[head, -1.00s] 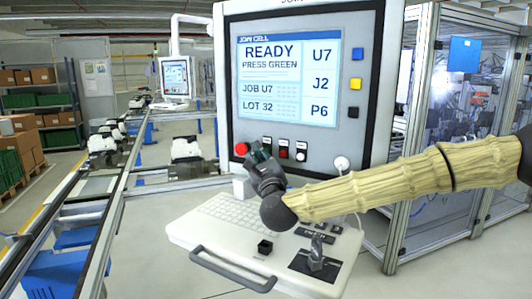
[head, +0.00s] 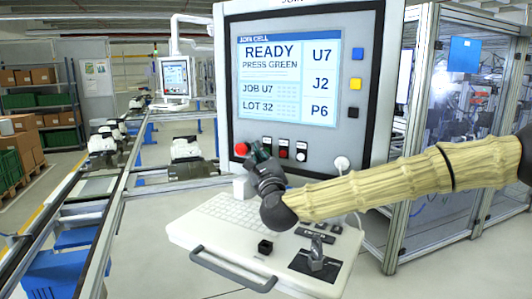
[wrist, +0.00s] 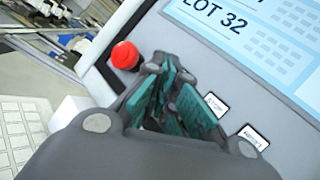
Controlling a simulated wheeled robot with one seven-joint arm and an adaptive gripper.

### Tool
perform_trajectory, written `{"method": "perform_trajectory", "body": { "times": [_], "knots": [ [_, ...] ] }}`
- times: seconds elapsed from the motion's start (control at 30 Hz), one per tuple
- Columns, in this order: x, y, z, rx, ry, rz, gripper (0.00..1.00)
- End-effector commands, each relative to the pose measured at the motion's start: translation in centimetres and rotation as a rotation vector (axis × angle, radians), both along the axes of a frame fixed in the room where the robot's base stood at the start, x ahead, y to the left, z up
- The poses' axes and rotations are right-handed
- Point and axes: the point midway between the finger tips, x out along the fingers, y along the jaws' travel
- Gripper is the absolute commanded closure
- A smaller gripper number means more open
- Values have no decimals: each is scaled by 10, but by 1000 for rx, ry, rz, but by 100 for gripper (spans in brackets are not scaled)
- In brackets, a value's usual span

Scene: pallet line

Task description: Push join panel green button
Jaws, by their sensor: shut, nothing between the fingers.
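The join panel (head: 300,130) stands upright ahead of me. Its screen (head: 287,80) reads "READY PRESS GREEN". My gripper (head: 259,152) is shut and empty, its teal fingertips at the button row, between the red mushroom button and a small red button. The wrist view also shows the gripper (wrist: 178,92) close in front of the panel face. No green button can be made out; the spot under the leftmost white label (head: 267,141) is covered by my fingers. Whether the fingertips touch the panel cannot be told.
The red mushroom button (head: 241,149) is just left of my fingertips; it also shows in the wrist view (wrist: 125,55). To their right are a small red button (head: 283,153) and another button (head: 301,155). A keyboard shelf (head: 222,247) juts out below. A conveyor (head: 110,215) runs at left.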

Motion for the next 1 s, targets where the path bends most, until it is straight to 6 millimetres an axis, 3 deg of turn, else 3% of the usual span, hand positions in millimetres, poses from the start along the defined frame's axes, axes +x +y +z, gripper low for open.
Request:
{"method": "perform_trajectory", "body": {
  "times": [1.0],
  "knots": [
    [9, -5, 0, 0, 0, 0, 100]
  ]
}}
